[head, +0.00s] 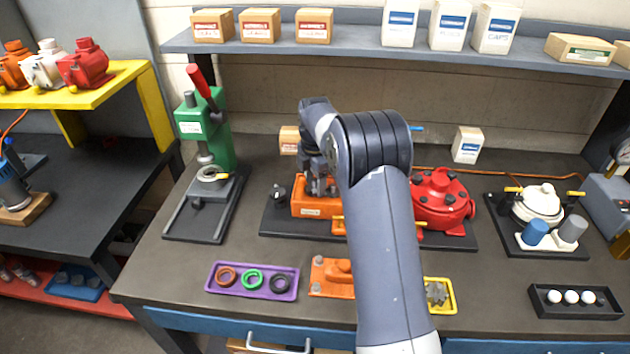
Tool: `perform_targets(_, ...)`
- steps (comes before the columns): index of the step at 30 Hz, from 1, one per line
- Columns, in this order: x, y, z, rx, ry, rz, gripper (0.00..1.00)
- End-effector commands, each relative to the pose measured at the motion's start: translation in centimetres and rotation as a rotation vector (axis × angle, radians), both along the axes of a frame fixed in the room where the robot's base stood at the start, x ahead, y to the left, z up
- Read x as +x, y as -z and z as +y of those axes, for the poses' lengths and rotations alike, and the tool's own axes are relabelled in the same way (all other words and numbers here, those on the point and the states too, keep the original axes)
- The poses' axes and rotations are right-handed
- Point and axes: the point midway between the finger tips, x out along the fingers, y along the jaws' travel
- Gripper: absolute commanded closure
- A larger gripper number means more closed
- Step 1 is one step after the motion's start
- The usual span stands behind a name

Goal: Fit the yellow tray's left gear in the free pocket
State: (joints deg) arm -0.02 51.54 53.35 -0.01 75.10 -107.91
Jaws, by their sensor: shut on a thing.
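My gripper (320,186) points down at the orange housing (310,208) on the dark base plate in the middle of the bench. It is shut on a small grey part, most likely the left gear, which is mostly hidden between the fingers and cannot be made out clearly. The yellow tray (452,308) lies at the front of the bench, its left part hidden behind my arm. A grey gear (436,293) shows in it. The free pocket is not clearly visible; the fingers and arm cover the housing's top.
A red round housing (440,200) stands right of the orange one on the same plate. A green press (205,130) stands at left. A purple tray (252,281) with rings and an orange cover (332,277) lie in front. A black tray (575,302) is at right.

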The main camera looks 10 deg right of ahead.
Motion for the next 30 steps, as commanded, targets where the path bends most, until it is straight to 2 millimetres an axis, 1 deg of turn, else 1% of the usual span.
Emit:
perform_targets(4,0.01,0.30,0.00,0.000,0.000,0.000,0.81)
perform_targets(15,0.00,-0.22,0.00,0.000,0.000,0.000,0.81)
perform_targets(30,0.01,-0.08,0.00,0.000,0.000,-0.001,0.81)
